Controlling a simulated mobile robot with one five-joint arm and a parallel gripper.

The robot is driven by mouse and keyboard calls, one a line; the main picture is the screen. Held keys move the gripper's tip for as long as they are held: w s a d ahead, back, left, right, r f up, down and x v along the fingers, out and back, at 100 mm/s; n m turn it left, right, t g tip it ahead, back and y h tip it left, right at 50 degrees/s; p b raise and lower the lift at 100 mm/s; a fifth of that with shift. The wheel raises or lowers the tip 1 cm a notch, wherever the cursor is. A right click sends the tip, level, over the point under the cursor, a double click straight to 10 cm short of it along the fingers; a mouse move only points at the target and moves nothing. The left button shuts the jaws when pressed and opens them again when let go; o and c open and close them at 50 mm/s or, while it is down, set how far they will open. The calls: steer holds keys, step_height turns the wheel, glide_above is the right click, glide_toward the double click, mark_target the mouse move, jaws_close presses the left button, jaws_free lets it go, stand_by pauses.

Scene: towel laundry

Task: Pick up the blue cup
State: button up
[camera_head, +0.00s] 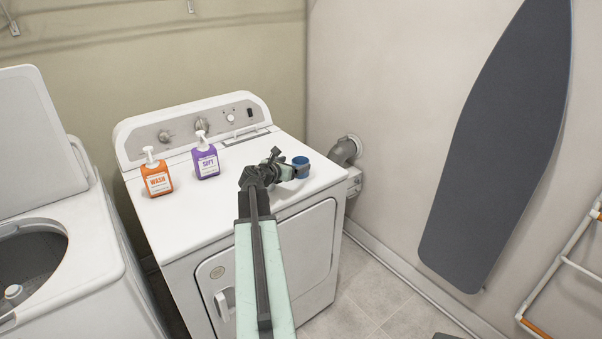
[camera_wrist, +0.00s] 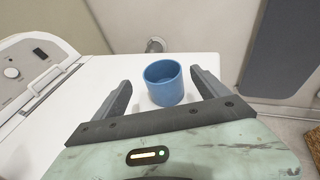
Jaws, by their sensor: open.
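The blue cup (camera_head: 301,168) stands upright on the dryer's white top, near its right edge. In the wrist view the blue cup (camera_wrist: 165,83) sits ahead of and between my two grey fingers, with a gap on each side. My gripper (camera_head: 288,170) reaches over the dryer top from the front and is just left of the cup. In the wrist view my gripper (camera_wrist: 160,95) is open and empty. The head view partly hides the fingers behind the wrist.
An orange WASH bottle (camera_head: 157,174) and a purple SOFT bottle (camera_head: 205,158) stand on the dryer (camera_head: 185,215) to the left. An open washer (camera_head: 80,250) is at far left. A grey pipe (camera_head: 345,150) and wall lie right of the dryer. An ironing board (camera_head: 500,140) hangs on the wall.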

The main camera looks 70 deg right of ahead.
mark_target(304, 160)
steer(key=b+x, duration=0.1)
steer(key=x, duration=0.4)
steer(key=shift+d+f+b, duration=0.15)
steer(key=shift+f+b, duration=0.1)
steer(key=shift+b, duration=0.15)
steer(key=shift+s+r, duration=0.1)
steer(key=c, duration=1.4)
